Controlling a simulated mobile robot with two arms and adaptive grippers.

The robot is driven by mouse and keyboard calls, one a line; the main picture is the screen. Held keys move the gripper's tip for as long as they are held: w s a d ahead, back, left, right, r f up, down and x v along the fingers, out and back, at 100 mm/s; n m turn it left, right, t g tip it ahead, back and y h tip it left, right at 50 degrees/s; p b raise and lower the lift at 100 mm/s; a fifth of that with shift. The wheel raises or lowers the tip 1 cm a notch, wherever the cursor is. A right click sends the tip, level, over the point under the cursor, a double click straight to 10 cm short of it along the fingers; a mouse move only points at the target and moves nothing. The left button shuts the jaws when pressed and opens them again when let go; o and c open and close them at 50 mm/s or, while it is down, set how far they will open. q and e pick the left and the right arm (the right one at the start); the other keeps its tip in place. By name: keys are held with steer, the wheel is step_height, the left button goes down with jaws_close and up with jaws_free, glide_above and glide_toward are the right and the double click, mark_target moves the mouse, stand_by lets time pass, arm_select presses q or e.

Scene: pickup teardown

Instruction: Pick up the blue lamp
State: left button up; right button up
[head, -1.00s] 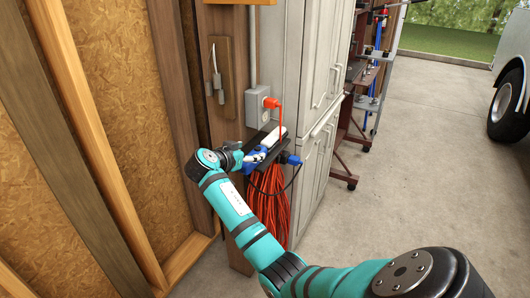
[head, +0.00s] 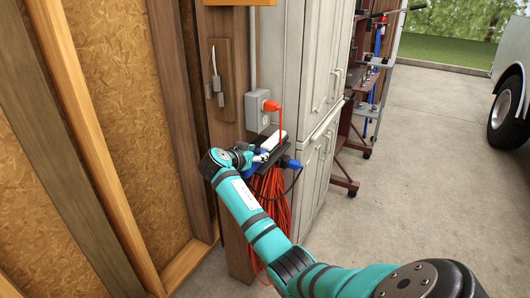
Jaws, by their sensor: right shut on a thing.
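My right gripper (head: 261,156) is at a small dark shelf on the wooden post, beside the grey cabinet. Its fingers are shut on a blue thing (head: 252,165), which I take to be the blue lamp. The lamp is small in the view and largely hidden by the gripper and wrist, so its full shape cannot be made out. I cannot tell whether it still touches the shelf. My left gripper is not in view.
An orange cord (head: 269,205) hangs in a coil below the dark shelf (head: 272,155). A blue plug (head: 294,164) sticks out at right. A grey outlet box (head: 256,110) with an orange plug is above. The grey cabinet (head: 317,150) stands close at right. The concrete floor (head: 425,185) is open.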

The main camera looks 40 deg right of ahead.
jaws_close()
steer(key=shift+r, duration=0.1)
steer(key=shift+r, duration=0.1)
